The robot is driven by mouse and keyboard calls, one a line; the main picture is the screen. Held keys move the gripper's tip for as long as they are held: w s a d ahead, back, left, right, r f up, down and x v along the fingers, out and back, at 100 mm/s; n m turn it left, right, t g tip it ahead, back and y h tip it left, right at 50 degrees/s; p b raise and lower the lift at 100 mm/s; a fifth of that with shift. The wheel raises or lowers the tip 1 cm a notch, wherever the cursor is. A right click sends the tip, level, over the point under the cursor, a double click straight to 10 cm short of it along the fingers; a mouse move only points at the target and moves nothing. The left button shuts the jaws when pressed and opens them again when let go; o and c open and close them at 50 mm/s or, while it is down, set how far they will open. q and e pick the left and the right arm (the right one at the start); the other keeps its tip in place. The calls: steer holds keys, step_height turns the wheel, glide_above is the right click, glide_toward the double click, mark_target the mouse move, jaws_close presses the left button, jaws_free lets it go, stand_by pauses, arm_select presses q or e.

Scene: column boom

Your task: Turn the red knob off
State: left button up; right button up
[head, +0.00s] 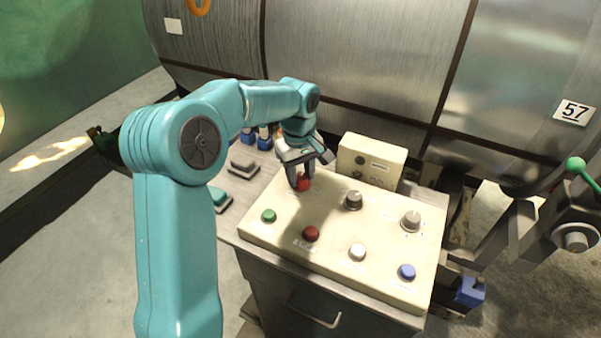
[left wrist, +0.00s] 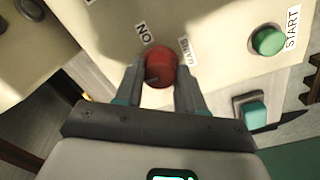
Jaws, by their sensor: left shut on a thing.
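The red knob (head: 303,184) sits at the back left of a cream control panel (head: 330,205), with my left gripper (head: 299,172) reaching down over it. In the left wrist view the red knob (left wrist: 160,66) lies between the two fingertips of my left gripper (left wrist: 160,78), which is shut on it. Labels reading "ON" (left wrist: 144,32) and another word, hard to read, stand beside the knob. The knob's pointer mark is not clear. My right gripper is not in view.
A large metal tank (head: 350,60) rises at the back.

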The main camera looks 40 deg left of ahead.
mark_target(298, 177)
arm_select(q)
steer(key=shift+r, duration=0.1)
stand_by(0.5)
steer(key=o, duration=1)
steer(key=shift+o, duration=0.2)
step_height(298, 177, up, 16)
steer(key=p, duration=0.2)
steer(key=shift+s, duration=0.3)
steer(key=shift+a+r, duration=0.1)
steer(key=shift+s, duration=0.1)
